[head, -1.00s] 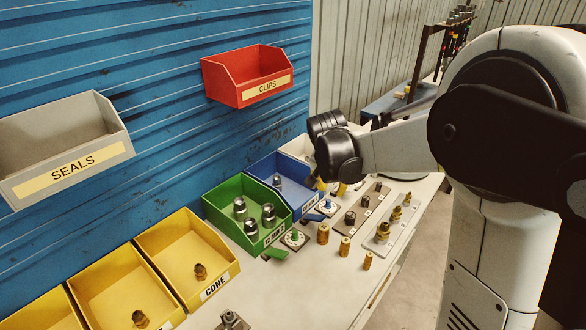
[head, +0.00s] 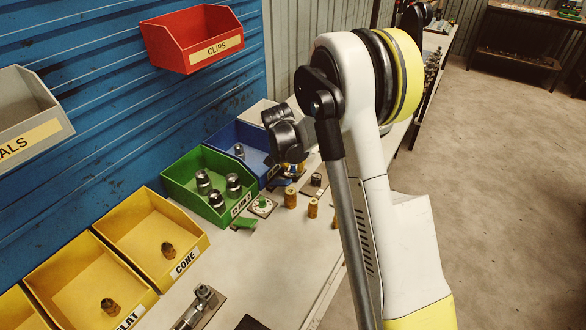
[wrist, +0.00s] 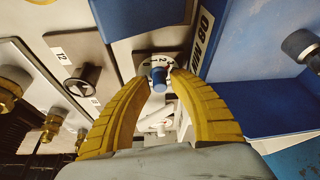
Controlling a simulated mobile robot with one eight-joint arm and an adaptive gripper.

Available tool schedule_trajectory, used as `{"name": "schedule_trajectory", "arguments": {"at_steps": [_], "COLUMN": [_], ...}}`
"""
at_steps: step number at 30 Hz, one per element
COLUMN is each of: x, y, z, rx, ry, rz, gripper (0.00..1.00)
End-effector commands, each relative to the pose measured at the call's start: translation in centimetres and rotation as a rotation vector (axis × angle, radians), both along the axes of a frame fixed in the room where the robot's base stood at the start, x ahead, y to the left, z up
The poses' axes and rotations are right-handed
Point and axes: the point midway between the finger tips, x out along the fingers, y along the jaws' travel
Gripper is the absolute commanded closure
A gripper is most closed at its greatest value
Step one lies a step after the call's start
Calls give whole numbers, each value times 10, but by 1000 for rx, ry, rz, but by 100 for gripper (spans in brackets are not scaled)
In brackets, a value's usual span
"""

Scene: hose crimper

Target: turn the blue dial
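The blue dial (wrist: 158,82) is in the upper middle of the wrist view.
The blue bin (wrist: 240,100) stands close on the right in the wrist view. A black knob (wrist: 84,80) and brass fittings (wrist: 14,86) are to the left. In the head view, a green dial (head: 262,206), the green bin (head: 185,190) and brass cylinders (head: 291,197) are nearby.

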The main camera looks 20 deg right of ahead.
Motion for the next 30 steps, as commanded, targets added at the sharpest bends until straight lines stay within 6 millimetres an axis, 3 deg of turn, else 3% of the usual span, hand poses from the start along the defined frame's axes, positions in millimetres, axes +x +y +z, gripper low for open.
{"name": "schedule_trajectory", "arguments": {"at_steps": [9,10,12,23,30], "x": [1,1,1,1,0], "y": [-1,-1,-1,-2,-2], "z": [-3,-3,-3,-3,-3], "rx": [0,0,0,0,-1], "ry": [0,0,0,0,-1], "rz": [0,0,0,22,136], "gripper": [74,78,100,100,100]}}
